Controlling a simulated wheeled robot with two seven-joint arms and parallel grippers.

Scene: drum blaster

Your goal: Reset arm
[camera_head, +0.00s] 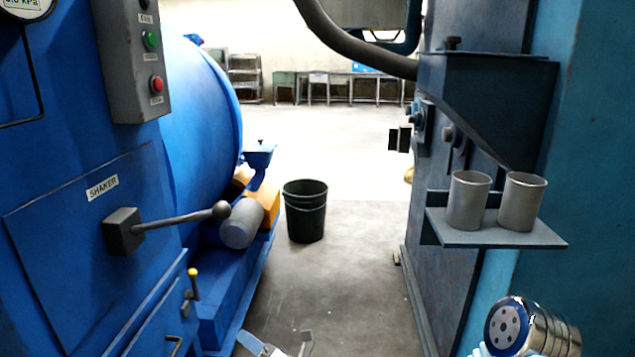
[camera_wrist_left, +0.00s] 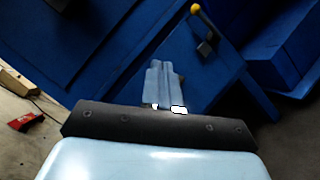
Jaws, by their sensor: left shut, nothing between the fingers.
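My left gripper (camera_head: 278,350) just enters the head view at the bottom edge, low over the floor and right of the blue machine's base. In the left wrist view its fingers (camera_wrist_left: 164,80) are together with nothing between them, in front of blue panels. My right arm shows as a metallic, ringed link (camera_head: 532,328) at the lower right of the head view, below the cup shelf; its gripper is not visible.
A blue drum machine (camera_head: 195,140) with a shaker lever (camera_head: 180,220) and yellow-tipped handle (camera_head: 193,285) stands left. A shelf (camera_head: 490,235) holds two metal cups (camera_head: 468,200) (camera_head: 522,202) at right. A black bucket (camera_head: 305,215) stands on the floor between. The aisle floor (camera_head: 330,290) is clear.

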